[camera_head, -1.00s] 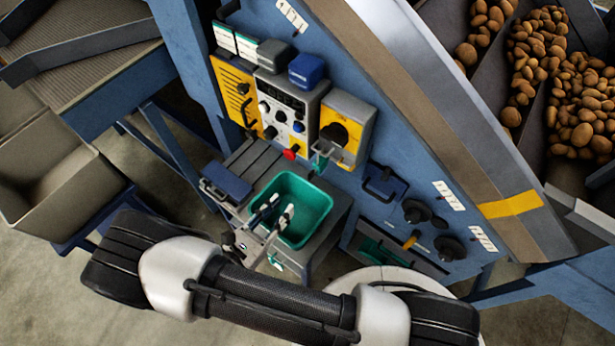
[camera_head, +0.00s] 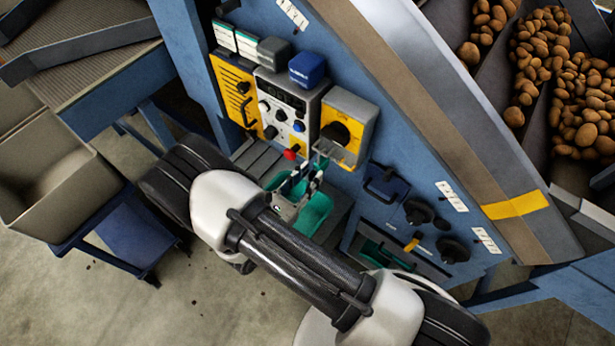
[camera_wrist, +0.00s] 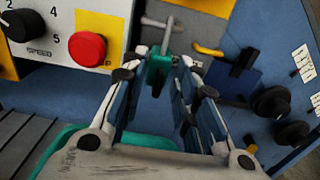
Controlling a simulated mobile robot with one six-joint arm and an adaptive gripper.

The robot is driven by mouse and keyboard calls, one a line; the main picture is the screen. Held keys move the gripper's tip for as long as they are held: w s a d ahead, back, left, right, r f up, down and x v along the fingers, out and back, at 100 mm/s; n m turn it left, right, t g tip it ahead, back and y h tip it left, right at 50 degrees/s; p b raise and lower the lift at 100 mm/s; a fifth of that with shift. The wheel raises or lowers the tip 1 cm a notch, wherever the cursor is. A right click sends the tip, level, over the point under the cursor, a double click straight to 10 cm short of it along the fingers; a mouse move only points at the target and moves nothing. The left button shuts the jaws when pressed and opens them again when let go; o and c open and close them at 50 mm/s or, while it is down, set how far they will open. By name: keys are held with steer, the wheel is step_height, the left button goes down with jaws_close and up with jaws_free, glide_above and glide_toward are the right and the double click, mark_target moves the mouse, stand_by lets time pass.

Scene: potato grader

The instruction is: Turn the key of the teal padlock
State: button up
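The teal padlock (camera_wrist: 158,72) hangs below the yellow-and-grey rotary switch box (camera_head: 346,130). In the wrist view it shows between the far ends of my gripper's fingers (camera_wrist: 163,78), with a light metal bar above it. My gripper is open, with a gap between its two fingers. I cannot tell whether either finger touches the padlock. In the head view my gripper (camera_head: 304,178) is just below the switch box, and little of the padlock shows. I cannot make out the key clearly in either view.
A red knob (camera_wrist: 87,49) is close to the left finger in the wrist view. A blue padlock-like block (camera_head: 385,183) and dark knobs (camera_head: 452,249) are on the panel at right.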

jaws_close()
steer(key=shift+n, duration=0.3)
stand_by(0.3)
steer(key=n, duration=0.4)
steer(key=n+p, duration=0.1)
steer(key=n, duration=0.2)
steer(key=shift+w+a+f, duration=0.1)
steer(key=shift+w+a, duration=0.1)
steer(key=shift+a, duration=0.05)
steer(key=n, duration=0.5)
steer(key=shift+a+f+n, duration=0.1)
steer(key=shift+f+n, duration=0.05)
steer(key=shift+n, duration=0.25)
steer(key=shift+w+f+n, duration=0.1)
steer(key=shift+f+n, duration=0.1)
steer(key=shift+n, duration=2)
